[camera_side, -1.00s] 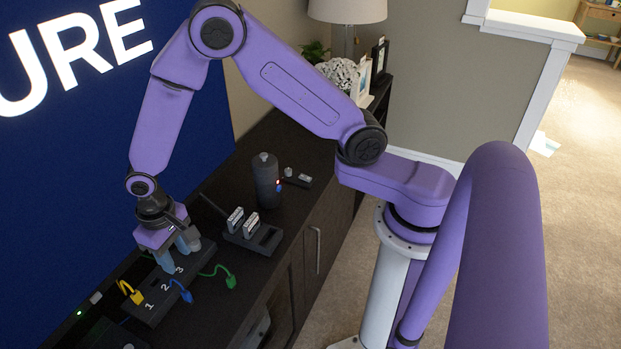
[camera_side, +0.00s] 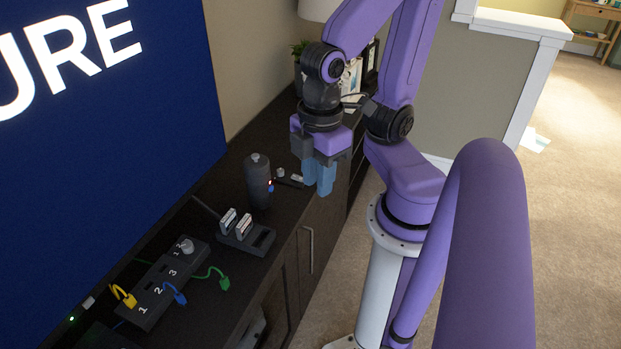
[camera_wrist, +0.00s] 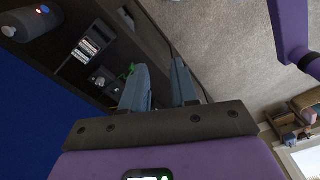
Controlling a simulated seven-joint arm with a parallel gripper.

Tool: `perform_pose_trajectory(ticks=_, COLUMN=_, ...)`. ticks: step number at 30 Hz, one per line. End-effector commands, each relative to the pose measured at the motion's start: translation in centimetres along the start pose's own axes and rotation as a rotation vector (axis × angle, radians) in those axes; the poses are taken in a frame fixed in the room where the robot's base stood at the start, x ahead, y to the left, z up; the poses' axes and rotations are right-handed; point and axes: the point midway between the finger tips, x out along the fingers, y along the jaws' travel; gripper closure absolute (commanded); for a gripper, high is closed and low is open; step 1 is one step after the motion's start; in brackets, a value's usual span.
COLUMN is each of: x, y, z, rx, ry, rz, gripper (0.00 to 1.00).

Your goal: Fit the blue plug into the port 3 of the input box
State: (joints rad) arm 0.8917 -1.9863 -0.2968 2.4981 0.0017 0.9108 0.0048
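The black input box (camera_side: 150,312) lies on the dark cabinet, with white labels 1, 2 and 3 along its top and a grey knob at its far end. The blue plug (camera_side: 180,298) is at the box's right side, near label 2, on a short blue cable. I cannot tell whether it touches the box. My gripper (camera_side: 319,188) is far to the right of the box and higher, over the cabinet's right edge. Its two grey-blue fingers are apart with nothing between them; the gap also shows in the wrist view (camera_wrist: 160,72).
A yellow plug (camera_side: 128,299) sits at label 1, and a green plug (camera_side: 223,284) lies right of the box. A holder with two upright pale blocks (camera_side: 262,240) and a dark bottle (camera_side: 258,182) stand between box and gripper. A blue wall panel (camera_side: 110,150) rises behind.

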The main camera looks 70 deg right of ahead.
Motion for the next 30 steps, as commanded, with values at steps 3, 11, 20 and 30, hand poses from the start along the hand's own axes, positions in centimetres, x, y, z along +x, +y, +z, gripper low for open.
perform_pose_trajectory(ticks=3, x=-0.1, y=-0.1, z=0.3, rx=-0.013, ry=0.0, rz=0.0, gripper=0.71)
perform_pose_trajectory(ticks=11, x=0.0, y=-0.1, z=0.3, rx=-0.01, ry=0.0, rz=0.0, gripper=0.71)
perform_pose_trajectory(ticks=20, x=0.4, y=1.1, z=-3.0, rx=-0.051, ry=-0.007, rz=0.001, gripper=0.71)
perform_pose_trajectory(ticks=30, x=4.3, y=6.6, z=-14.6, rx=-0.222, ry=-0.019, rz=0.001, gripper=0.71)
